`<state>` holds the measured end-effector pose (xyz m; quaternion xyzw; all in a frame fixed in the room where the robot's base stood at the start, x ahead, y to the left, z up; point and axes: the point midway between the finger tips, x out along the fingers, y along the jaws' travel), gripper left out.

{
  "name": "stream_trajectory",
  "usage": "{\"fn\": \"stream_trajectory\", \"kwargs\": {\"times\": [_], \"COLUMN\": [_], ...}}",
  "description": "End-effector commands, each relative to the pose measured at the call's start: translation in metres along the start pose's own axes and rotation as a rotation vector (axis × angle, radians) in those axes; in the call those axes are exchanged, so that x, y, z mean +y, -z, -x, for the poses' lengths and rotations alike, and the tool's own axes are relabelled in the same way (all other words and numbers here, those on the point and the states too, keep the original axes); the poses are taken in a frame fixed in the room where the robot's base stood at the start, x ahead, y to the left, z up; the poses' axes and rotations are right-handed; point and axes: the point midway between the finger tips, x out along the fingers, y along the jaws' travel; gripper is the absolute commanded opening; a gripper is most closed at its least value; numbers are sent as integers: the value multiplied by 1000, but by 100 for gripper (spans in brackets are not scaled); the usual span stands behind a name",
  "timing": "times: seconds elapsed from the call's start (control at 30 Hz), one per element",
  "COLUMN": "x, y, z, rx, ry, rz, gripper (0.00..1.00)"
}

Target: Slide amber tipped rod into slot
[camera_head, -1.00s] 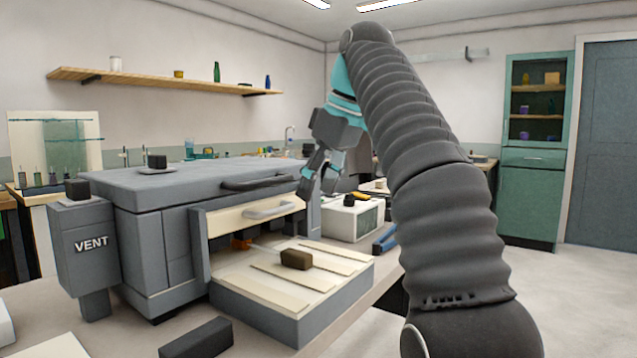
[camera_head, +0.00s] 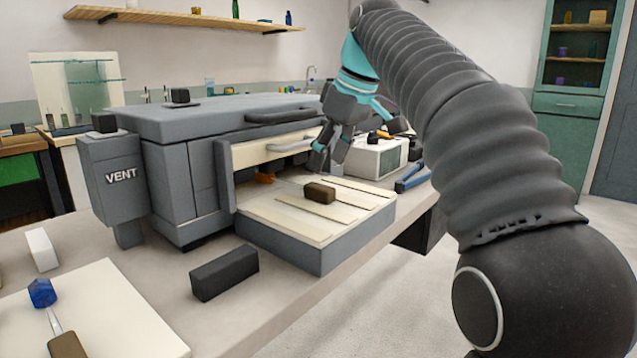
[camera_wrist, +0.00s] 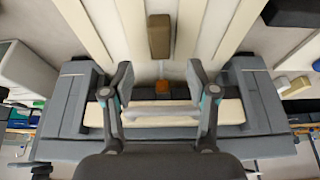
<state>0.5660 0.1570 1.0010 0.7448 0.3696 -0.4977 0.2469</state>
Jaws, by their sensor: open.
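The amber tipped rod lies on the grooved cream bed in front of the grey furnace (camera_head: 180,165). Its brown grip block (camera_head: 319,193) is on the outer side and its amber tip (camera_head: 265,178) points to the dark opening under the cream door (camera_head: 265,151). The wrist view also shows the brown block (camera_wrist: 159,35), the amber tip (camera_wrist: 162,87) and a thin clear shaft between. My gripper (camera_head: 329,160) is open and empty, near the door handle (camera_head: 292,146). In the wrist view its fingers (camera_wrist: 161,80) stand apart on either side of the amber tip and handle, seemingly above them.
A blue-tipped rod (camera_head: 42,293) lies on a cream board (camera_head: 110,318) at the front left. A dark block (camera_head: 224,273) and a white block (camera_head: 42,249) rest on the table. A white box (camera_head: 376,158) and blue-handled tool (camera_head: 411,179) are right of the furnace.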

Motion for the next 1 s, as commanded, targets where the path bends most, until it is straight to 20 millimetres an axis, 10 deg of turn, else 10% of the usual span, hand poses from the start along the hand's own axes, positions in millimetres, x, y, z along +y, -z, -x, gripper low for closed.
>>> {"fn": "stream_trajectory", "kwargs": {"times": [0.4,0.83,1.0], "x": [0,0,0], "y": [-1,0,0], "z": [-56,-62,-62], "rx": [0,0,0], "ry": [0,0,0], "rz": [1,0,0], "gripper": [58,58,18]}}
